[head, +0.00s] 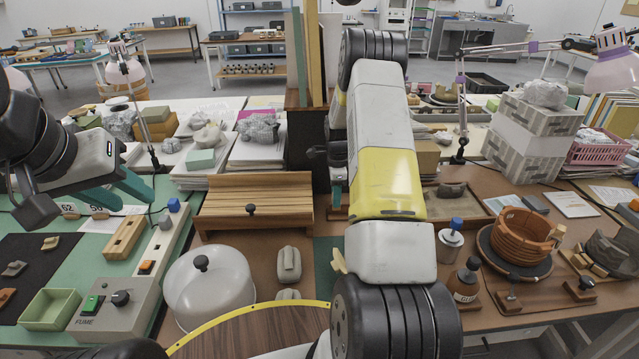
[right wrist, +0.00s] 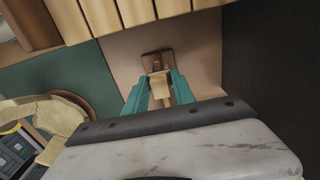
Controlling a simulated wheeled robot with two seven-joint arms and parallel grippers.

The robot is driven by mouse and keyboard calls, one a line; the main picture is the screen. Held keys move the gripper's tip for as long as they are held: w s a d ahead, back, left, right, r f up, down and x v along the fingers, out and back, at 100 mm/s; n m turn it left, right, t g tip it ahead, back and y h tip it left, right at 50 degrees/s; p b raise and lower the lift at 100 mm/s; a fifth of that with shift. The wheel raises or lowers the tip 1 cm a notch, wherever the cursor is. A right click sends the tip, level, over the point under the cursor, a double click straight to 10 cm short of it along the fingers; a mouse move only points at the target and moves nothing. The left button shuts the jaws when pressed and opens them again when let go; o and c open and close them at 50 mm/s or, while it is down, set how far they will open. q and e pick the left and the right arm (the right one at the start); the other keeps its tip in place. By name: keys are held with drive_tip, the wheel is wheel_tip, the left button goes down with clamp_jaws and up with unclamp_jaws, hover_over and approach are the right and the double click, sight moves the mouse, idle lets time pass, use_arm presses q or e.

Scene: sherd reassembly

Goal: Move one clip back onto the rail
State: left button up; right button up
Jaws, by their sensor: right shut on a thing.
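My right gripper (right wrist: 160,90) is shut on a small tan piece (right wrist: 159,83), which looks like the clip. A dark brown block (right wrist: 156,60) shows just beyond the fingertips; I cannot tell whether the clip touches it. In the head view my right arm hides most of this gripper, and only a teal finger (head: 337,192) shows beside the slatted wooden board (head: 255,203). My left gripper (head: 116,194) is over the green mat at the left, its teal fingers apart and empty. I cannot pick out the rail for certain.
A white domed lid (head: 209,285) and grey pieces (head: 288,264) stand in front of the slatted board. A control box (head: 115,303) and green tray (head: 50,309) are at left. A brown bottle (head: 466,281) and a coiled bowl (head: 522,238) stand right of my right arm.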

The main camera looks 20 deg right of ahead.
drive_tip(key=shift+f, duration=0.35)
idle(0.7)
idle(0.5)
drive_tip(key=o, duration=0.9)
drive_tip(key=shift+o, duration=0.2)
drive_tip(key=shift+r, duration=3.95)
